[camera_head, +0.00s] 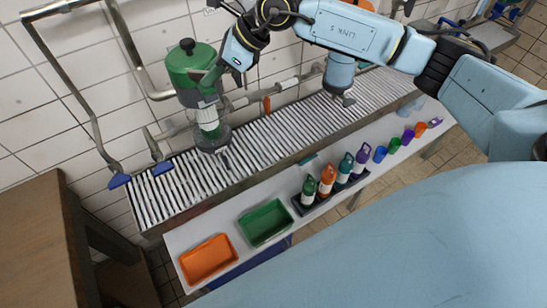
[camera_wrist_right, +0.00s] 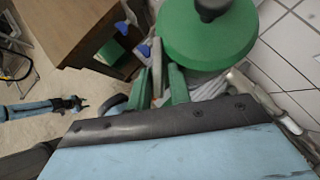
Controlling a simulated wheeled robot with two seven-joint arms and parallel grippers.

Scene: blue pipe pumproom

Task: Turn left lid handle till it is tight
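The left green vessel (camera_head: 192,70) has a round green lid with a dark knob and stands over the slatted rack at the left. My right gripper (camera_head: 212,76) is at the lid's right side, below the rim. In the wrist view its green fingers (camera_wrist_right: 160,90) are apart. A thin grey-brown bar (camera_wrist_right: 157,66), perhaps the lid handle, shows between them with some space; contact cannot be told. My left gripper is not in view.
A blue vessel (camera_head: 340,72) stands farther right on the slatted rack (camera_head: 270,128). Steel pipes run along the tiled wall. On the front shelf are an orange tray (camera_head: 207,259), a green tray (camera_head: 265,222), several bottles and several cups. A brown cabinet (camera_head: 35,235) is at the left.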

